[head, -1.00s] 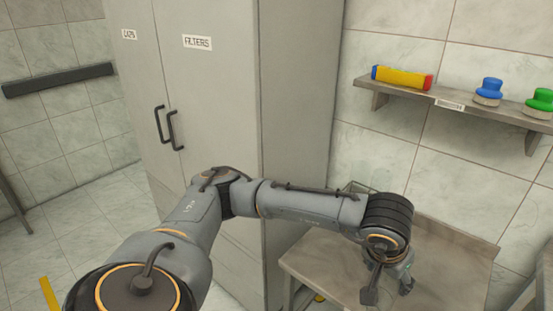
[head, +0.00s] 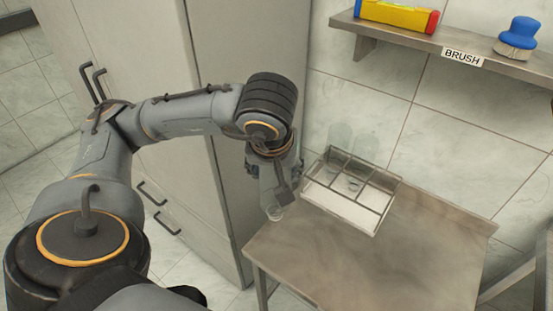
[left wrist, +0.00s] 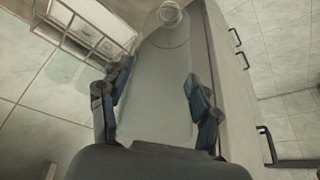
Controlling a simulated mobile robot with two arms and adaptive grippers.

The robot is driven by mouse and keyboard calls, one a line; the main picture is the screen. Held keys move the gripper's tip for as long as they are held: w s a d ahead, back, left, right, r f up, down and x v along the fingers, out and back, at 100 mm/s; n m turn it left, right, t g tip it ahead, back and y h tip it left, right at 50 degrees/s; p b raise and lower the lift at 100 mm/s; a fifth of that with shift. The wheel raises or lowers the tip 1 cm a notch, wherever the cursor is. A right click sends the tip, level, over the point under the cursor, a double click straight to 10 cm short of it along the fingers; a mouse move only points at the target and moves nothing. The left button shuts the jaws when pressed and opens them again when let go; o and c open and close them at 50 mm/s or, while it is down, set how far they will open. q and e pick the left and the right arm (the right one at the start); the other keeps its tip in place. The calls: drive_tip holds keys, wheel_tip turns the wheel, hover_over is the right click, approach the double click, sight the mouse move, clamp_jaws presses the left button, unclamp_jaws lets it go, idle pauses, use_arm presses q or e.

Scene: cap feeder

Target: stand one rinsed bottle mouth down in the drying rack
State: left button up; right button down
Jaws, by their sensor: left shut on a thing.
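My left gripper (head: 272,182) is shut on a clear bottle (left wrist: 155,90), which hangs with its mouth (head: 275,213) pointing down. The left gripper (left wrist: 155,100) has a finger on each side of the bottle in the left wrist view. The drying rack (head: 338,214), a low divided tray with a pale floor, lies on the table to the right of the held bottle. They are apart. Several compartments show bare floor, and clear bottles (head: 340,146) stand at its back. The rack also shows in the left wrist view (left wrist: 92,40). My right gripper is out of view.
The metal table (head: 370,265) is bare in front of and right of the rack. A tall grey cabinet (head: 250,60) stands close behind my left arm. A wall shelf (head: 400,36) holds a yellow-and-red item (head: 395,15) and a blue brush (head: 518,38).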

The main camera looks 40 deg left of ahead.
use_arm(q)
drive_tip(key=w+a+p, duration=0.1)
drive_tip(key=w+p, duration=0.1)
drive_tip(key=w, duration=2.1)
wheel_tip(320, 180, down, 14)
drive_tip(key=b, duration=0.8)
drive_tip(key=shift+r, duration=0.2)
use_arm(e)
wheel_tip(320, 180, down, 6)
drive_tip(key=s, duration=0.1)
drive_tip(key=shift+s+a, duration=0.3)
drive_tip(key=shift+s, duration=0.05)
use_arm(q)
drive_tip(key=shift+a+f, duration=0.1)
drive_tip(key=shift+f, duration=0.05)
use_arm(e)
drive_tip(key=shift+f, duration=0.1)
use_arm(q)
drive_tip(key=shift+f+b, duration=0.3)
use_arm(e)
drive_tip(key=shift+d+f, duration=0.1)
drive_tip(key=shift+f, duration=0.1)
